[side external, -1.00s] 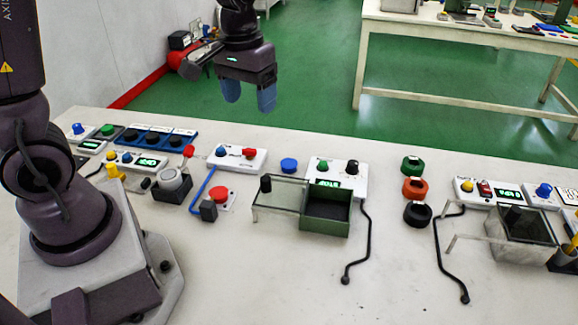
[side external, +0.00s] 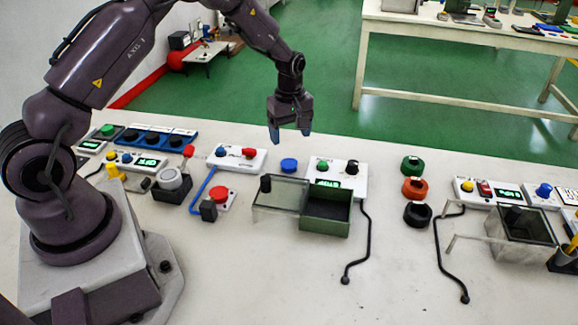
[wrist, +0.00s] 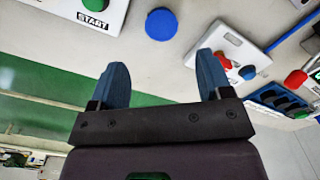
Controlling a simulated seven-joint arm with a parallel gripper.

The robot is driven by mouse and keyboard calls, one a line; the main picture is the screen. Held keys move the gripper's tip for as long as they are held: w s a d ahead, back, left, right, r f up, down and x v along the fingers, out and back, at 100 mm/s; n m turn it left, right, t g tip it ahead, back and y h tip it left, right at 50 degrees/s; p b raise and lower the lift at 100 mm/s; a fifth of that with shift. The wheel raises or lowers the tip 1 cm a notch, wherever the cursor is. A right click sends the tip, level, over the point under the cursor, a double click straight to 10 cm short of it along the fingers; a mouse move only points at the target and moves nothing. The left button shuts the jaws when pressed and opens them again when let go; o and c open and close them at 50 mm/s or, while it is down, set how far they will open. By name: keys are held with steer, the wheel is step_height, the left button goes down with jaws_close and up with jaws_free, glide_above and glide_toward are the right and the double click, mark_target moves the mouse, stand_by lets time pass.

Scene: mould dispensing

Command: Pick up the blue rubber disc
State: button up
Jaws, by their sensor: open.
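The blue rubber disc (side external: 289,165) lies flat on the white table, between a panel with blue and red knobs and a panel with green and black knobs. It also shows in the wrist view (wrist: 161,24), beyond the fingertips and roughly between them. My gripper (side external: 289,136) is above the table's far edge, a little behind and above the disc, pointing down. Its two blue fingers (wrist: 162,75) are apart with nothing between them. The disc is fully visible and apart from the gripper.
The left panel (side external: 236,158) and right panel (side external: 338,178) flank the disc closely. In front are a green open box (side external: 325,226) with a clear lid (side external: 280,195). Green, orange and black rings (side external: 414,188) lie to the right. Bare table lies at the front.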

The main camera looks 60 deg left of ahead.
mark_target(289, 163)
step_height(289, 163, down, 9)
steer(key=shift+a+f, duration=0.1)
steer(key=shift+f, duration=0.05)
stand_by(0.4)
steer(key=shift+c, duration=0.5)
steer(key=c, duration=0.9)
